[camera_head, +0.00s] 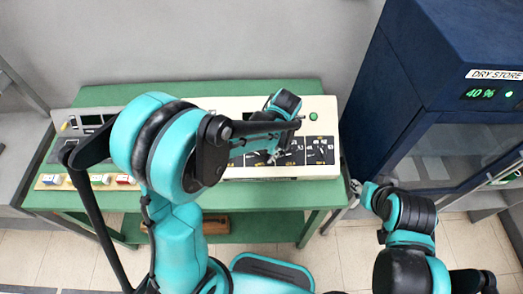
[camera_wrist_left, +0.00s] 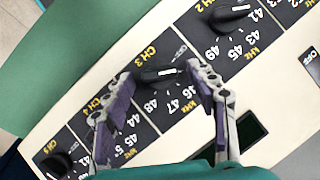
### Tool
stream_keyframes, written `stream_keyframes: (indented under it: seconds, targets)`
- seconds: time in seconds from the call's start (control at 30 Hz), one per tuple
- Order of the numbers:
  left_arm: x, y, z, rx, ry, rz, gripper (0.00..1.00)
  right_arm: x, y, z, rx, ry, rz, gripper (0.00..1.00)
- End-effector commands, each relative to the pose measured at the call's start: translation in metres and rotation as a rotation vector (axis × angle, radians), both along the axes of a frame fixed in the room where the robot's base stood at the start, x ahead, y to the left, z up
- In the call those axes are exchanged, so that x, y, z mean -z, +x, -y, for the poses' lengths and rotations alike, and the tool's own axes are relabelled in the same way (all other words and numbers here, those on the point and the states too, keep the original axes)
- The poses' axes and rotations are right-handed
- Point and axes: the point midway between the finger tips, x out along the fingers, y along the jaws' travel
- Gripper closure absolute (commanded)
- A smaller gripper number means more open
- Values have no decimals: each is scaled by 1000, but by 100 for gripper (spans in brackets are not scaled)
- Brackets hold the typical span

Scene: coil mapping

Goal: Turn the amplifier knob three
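The amplifier (camera_head: 235,103) is a long cream box on a green table, with a row of black dial plates along its front. In the left wrist view the CH 3 knob (camera_wrist_left: 158,75) is a black bar knob on a plate with numbers around it. My left gripper (camera_wrist_left: 158,70) is open, with its two purple-lined fingers on either side of this knob. I cannot tell whether they touch it. In the head view my left gripper (camera_head: 272,152) is over the dial row and partly hides it. My right gripper (camera_head: 356,187) is beside the table's right edge; its opening is unclear.
The CH 2 knob (camera_wrist_left: 230,14) and the CH 5 knob (camera_wrist_left: 57,163) lie on either side along the row. A blue dry-store cabinet (camera_head: 400,75) stands at the right. A tray with coloured pieces (camera_head: 50,181) lies at the table's left.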

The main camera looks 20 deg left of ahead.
Motion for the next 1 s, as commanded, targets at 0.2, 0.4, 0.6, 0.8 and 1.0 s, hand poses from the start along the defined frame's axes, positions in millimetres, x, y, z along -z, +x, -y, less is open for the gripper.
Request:
stream_keyframes:
  seconds: [0.2, 0.4, 0.6, 0.8, 1.0]
  targets:
    - [-3, 0, 1, 0, 0, 0, 43, 0, 0, 0, 0, 0, 0, 60]
    - [-32, 0, 9, 1, 0, 0, 43, 0, 0, 0, 0, 0, 0, 60]
    - [-75, 0, 20, 1, 0, 0, 43, 0, 0, 0, 0, 0, 0, 60]
    - [-106, 1, 28, 1, 0, 0, 43, 0, 0, 0, 0, 0, 0, 60]
    - [-116, 1, 31, 0, 0, 0, 43, 0, 0, 0, 0, 0, 0, 60]
